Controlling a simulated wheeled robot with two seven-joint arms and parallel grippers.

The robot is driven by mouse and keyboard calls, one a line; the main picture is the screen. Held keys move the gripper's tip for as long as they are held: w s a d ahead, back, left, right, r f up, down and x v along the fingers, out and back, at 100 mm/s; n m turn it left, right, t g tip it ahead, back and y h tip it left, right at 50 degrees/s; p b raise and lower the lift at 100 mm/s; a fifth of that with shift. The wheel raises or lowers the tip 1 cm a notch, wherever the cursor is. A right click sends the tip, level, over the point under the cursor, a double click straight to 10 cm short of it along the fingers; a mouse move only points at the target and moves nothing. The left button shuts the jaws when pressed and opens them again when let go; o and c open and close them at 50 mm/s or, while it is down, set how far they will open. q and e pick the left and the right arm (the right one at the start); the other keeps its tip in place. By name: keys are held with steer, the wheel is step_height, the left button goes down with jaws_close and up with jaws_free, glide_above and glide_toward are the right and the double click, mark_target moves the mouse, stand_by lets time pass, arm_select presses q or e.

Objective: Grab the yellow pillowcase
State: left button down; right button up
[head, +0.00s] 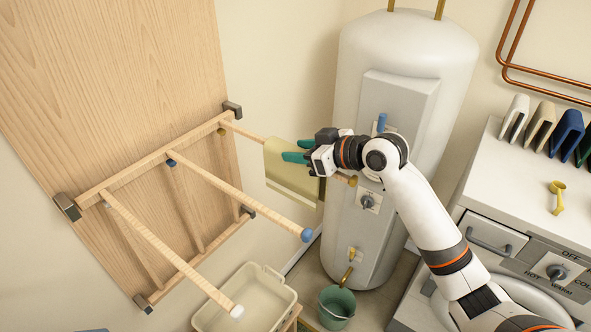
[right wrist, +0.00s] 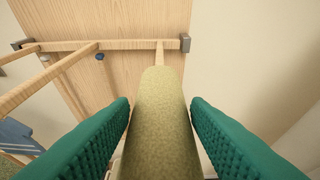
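The yellow pillowcase (head: 288,172) hangs folded over the far rod of a wooden drying rack (head: 147,158) in the head view. In the right wrist view the pillowcase (right wrist: 161,122) fills the middle, draped along its rod. My right gripper (head: 296,151) is at the pillowcase's upper part near the rod. Its green fingers are spread, one on each side of the cloth (right wrist: 162,108), with slim gaps visible at their tips. It does not look closed on the cloth. My left gripper is not in view.
A white water heater (head: 400,70) stands close behind my right arm. Two bare rods with blue (head: 306,235) and white (head: 237,311) end knobs stick out nearer. A beige basin (head: 246,300) and green bucket (head: 337,306) are below.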

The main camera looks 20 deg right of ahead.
steer(key=c, duration=0.5)
steer(key=shift+c, duration=0.2)
